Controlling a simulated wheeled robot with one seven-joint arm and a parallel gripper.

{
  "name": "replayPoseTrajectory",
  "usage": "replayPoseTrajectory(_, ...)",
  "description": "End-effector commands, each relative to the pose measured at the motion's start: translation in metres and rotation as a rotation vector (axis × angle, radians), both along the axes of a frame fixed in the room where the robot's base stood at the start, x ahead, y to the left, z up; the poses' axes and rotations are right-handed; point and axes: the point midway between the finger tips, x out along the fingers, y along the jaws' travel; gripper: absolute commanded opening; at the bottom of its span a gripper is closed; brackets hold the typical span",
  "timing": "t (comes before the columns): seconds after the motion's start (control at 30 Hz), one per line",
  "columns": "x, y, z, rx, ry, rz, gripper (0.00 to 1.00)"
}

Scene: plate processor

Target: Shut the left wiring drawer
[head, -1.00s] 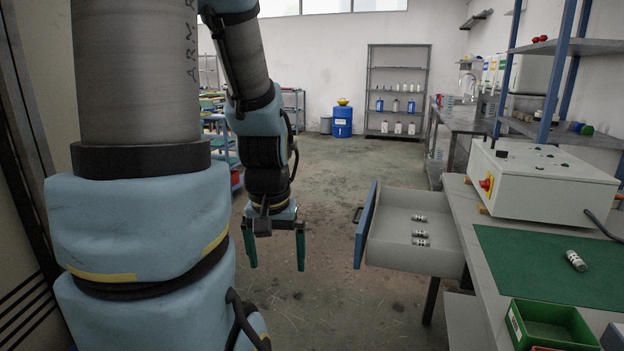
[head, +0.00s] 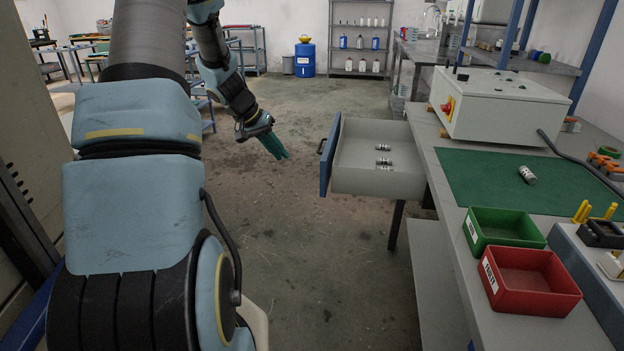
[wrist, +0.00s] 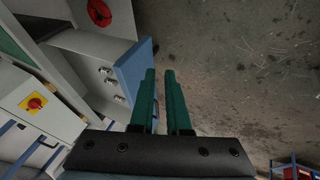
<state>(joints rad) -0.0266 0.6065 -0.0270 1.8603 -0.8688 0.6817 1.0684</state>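The wiring drawer (head: 375,181) is pulled out from the bench in the head view. It has grey walls, a blue front panel (head: 330,155) facing left and a small handle (head: 322,146). A few metallic cylinders (head: 384,161) lie inside. My gripper (head: 284,156) is left of the front panel, apart from it, with its green fingers angled down to the right. The fingers look drawn together, with only a thin gap in the wrist view (wrist: 161,72) and nothing between them. The blue front panel (wrist: 133,68) is just left of the fingers there.
The bench carries a white control box (head: 495,103), a green mat (head: 490,172), a green bin (head: 505,228) and a red bin (head: 530,280). A blue barrel (head: 305,60) and a shelf rack (head: 361,22) stand at the back. The floor left of the drawer is clear.

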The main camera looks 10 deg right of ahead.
Motion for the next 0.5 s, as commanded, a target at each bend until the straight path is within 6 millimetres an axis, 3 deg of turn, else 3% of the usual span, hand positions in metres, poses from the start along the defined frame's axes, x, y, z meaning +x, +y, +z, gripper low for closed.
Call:
replayPoseTrajectory(0.03,0.014,-0.002,-0.011,-0.025,-0.021,-0.009,0.08)
replayPoseTrajectory(0.1,0.028,-0.004,-0.014,-0.053,-0.05,-0.021,0.0)
replayPoseTrajectory(0.17,0.035,-0.005,-0.015,-0.066,-0.067,-0.028,0.0)
replayPoseTrajectory(0.37,0.042,-0.014,-0.024,-0.077,-0.077,-0.036,0.0)
replayPoseTrajectory(0.5,0.046,-0.027,-0.044,-0.075,-0.075,-0.037,0.0)
